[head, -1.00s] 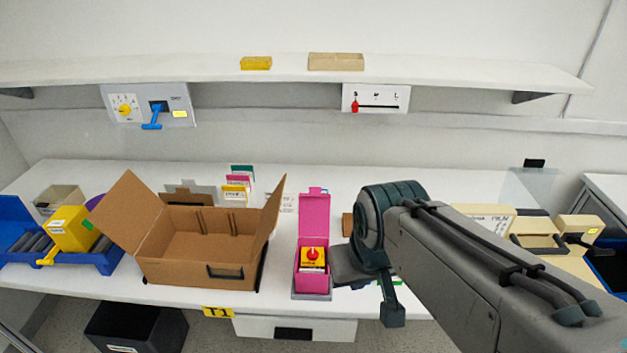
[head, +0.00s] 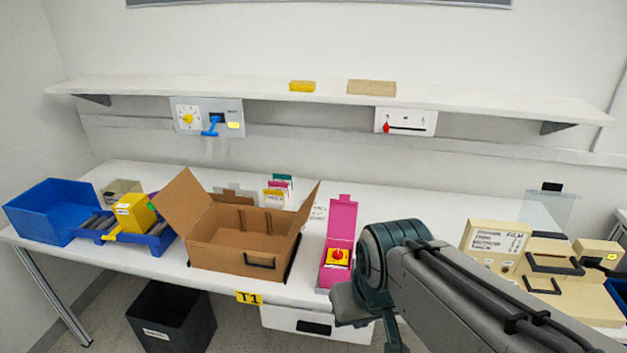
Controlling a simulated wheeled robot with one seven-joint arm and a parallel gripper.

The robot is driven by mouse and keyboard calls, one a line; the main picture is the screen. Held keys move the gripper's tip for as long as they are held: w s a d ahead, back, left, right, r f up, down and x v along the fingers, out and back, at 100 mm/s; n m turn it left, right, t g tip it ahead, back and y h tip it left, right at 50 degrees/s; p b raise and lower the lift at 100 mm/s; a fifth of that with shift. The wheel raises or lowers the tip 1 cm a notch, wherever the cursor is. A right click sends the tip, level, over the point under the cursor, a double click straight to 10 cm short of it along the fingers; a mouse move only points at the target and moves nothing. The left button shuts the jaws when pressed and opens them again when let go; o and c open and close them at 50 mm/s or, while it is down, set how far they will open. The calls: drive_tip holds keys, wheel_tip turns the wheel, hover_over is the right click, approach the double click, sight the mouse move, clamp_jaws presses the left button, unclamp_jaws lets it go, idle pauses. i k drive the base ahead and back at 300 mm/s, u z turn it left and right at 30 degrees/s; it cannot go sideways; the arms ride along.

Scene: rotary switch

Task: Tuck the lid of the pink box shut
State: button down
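The pink box (head: 328,276) stands near the front edge of the table, right of the open cardboard box. Its pink lid (head: 342,220) stands up at the back, open, with a small tab on top. Inside the box is a yellow block with a red knob (head: 338,255). My arm reaches in from the lower right, and its dark wrist is just right of the pink box. My gripper (head: 352,306) shows only in part at the box's lower right, apart from the lid. Its fingertips cannot be made out.
The open cardboard box (head: 232,257) stands left of the pink box, its flaps spread. A blue bin (head: 48,212) and a yellow box (head: 134,213) are farther left. A beige machine (head: 490,262) is at the right. A shelf (head: 240,90) runs above; a black bin (head: 172,318) is below.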

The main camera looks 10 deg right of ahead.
sight(343, 212)
drive_tip(key=u, duration=0.2)
drive_tip(key=i, duration=1.25)
drive_tip(key=z, duration=0.4)
